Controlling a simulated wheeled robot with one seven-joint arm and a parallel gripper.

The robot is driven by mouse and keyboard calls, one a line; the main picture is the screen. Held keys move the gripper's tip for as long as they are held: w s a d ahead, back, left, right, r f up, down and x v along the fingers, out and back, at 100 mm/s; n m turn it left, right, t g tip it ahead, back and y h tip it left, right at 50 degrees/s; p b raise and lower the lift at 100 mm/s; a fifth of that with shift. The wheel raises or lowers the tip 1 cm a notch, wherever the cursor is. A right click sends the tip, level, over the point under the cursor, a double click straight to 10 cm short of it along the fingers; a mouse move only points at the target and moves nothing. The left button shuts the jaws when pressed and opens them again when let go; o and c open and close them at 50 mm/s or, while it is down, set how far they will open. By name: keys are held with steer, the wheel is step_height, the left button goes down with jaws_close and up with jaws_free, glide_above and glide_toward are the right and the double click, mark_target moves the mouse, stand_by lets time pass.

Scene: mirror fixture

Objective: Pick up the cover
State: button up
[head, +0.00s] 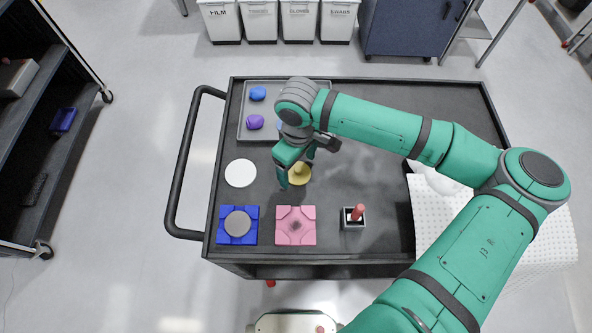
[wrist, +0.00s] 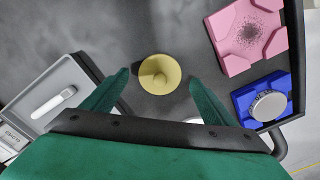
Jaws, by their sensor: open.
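The cover looks like the yellow round disc with a raised knob (head: 300,175), lying on the dark cart top. In the wrist view the yellow cover (wrist: 160,75) is whole, with its knob near the middle. My gripper (head: 296,168) is open above it. In the wrist view the green fingertips of my gripper (wrist: 160,80) stand on either side of the cover, with a gap to each side. In the head view my gripper hides part of the cover. Nothing is held.
A blue fixture (head: 222,238) bearing a grey disc (head: 238,222) and a pink fixture (head: 296,238) stand near the cart's front edge. A white disc (head: 240,173) lies left of the cover. A small holder with a red-topped item (head: 356,213) stands right. A grey tray (head: 243,132) lies behind.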

steer(key=shift+d+f, duration=0.1)
steer(key=shift+f, duration=0.55)
steer(key=c, duration=1.1)
steer(key=shift+r, duration=0.15)
